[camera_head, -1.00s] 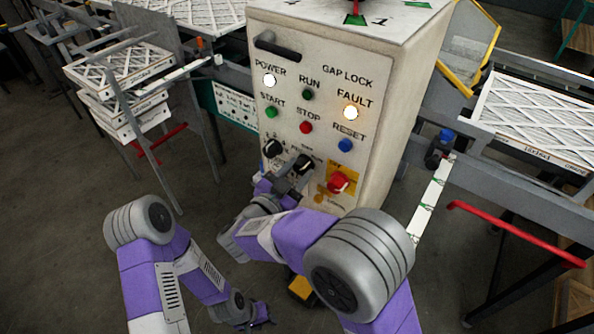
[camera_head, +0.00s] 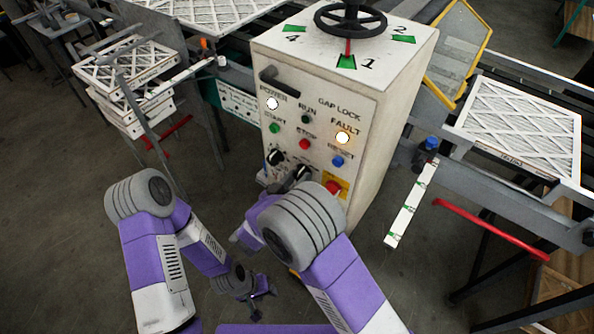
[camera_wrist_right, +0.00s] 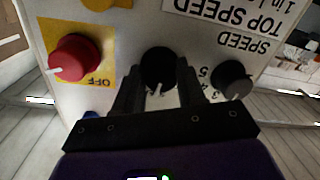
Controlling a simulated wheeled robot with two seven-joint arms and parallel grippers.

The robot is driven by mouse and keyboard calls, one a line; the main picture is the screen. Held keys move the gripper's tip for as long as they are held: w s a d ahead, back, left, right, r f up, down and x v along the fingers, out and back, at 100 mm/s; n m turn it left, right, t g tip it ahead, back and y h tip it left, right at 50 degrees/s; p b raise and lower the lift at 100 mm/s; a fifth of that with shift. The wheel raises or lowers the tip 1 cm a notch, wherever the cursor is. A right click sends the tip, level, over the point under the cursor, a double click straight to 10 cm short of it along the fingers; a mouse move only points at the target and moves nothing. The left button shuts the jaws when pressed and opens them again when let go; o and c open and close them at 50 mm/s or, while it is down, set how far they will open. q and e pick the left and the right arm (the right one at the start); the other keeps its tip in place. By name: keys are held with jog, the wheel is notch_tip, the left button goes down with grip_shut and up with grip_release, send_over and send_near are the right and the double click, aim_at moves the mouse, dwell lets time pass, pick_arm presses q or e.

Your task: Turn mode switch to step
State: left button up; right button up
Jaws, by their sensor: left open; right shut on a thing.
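A black rotary knob with a white pointer, seemingly the mode switch (camera_head: 301,172), sits low on the front panel of the control cabinet (camera_head: 375,130). My right gripper (camera_wrist_right: 158,88) is shut on this knob (camera_wrist_right: 158,66), one finger on each side, in the right wrist view. That view is upside down; the pointer aims toward the gripper, and the knob's label is hidden. In the head view my right arm covers most of the gripper. My left gripper (camera_head: 258,294) is open and empty, low in front of the cabinet.
A black speed knob (camera_wrist_right: 232,80) is close beside one finger. A red switch on a yellow plate (camera_wrist_right: 75,57) is on the other side.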

aim_at(303, 149)
jog(key=shift+n+p, duration=0.5)
jog(key=shift+f, duration=0.1)
jog(key=o, duration=1.1)
jog(key=shift+c, duration=0.2)
notch_tip(303, 149, up, 10)
jog(key=shift+r+p, duration=0.1)
jog(key=shift+p, duration=0.85)
